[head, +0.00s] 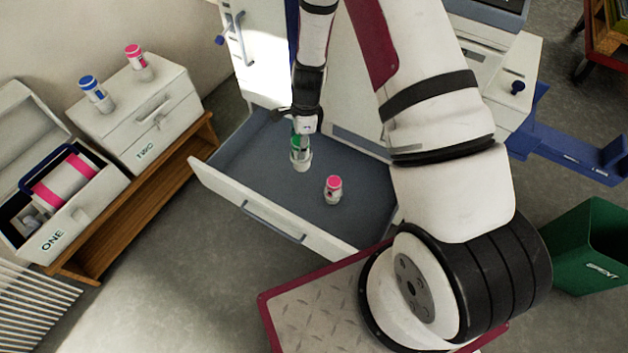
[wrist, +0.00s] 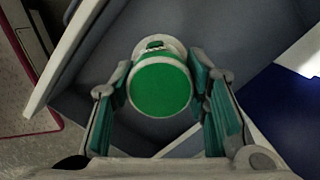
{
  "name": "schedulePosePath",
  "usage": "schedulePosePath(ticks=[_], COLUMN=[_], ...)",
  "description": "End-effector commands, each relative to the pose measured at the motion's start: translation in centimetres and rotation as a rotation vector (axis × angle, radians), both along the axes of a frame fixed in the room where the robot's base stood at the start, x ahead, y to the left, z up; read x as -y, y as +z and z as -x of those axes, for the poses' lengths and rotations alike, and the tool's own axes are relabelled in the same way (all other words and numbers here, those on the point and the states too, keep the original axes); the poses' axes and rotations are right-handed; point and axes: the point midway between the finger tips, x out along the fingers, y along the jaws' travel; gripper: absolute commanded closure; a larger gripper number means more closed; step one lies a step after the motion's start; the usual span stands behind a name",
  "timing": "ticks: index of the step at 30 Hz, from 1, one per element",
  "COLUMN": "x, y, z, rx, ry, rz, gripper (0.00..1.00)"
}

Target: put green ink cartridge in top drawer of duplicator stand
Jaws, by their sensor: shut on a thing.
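The green ink cartridge (head: 300,158) has a white body and a green cap. It is upright inside or just above the open drawer (head: 349,169) of the duplicator stand; I cannot tell whether it touches the drawer floor. My gripper (head: 300,143) is shut on it from above. In the wrist view the green cap (wrist: 160,88) sits between the two teal finger pads of my gripper (wrist: 163,92). A pink-capped cartridge (head: 333,190) stands in the same drawer, to the right and nearer the front.
At left, boxes marked TWO (head: 150,118) and ONE (head: 75,222) stand on a wooden bench (head: 130,215). A blue-capped cartridge (head: 96,95) and another pink-capped cartridge (head: 139,62) stand on box TWO. A green bin (head: 590,245) is at right. The drawer has bare floor around both cartridges.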

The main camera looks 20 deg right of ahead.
Motion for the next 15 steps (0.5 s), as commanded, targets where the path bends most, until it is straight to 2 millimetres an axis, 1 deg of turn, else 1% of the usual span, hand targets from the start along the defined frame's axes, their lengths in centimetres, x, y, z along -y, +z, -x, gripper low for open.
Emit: schedulePosePath(ticks=[1, 6, 10, 15], x=[-0.1, -0.1, 0.0, 0.1], y=[-2.0, -5.8, -8.1, -10.0], z=[-0.8, -2.9, -4.2, -5.3], rx=[0.0, 0.001, 0.001, 0.001], ry=[-0.087, -0.418, -0.643, -0.843], rz=[0.001, 0.0, 0.001, 0.0], gripper=[0.91, 0.91, 0.91, 0.91])
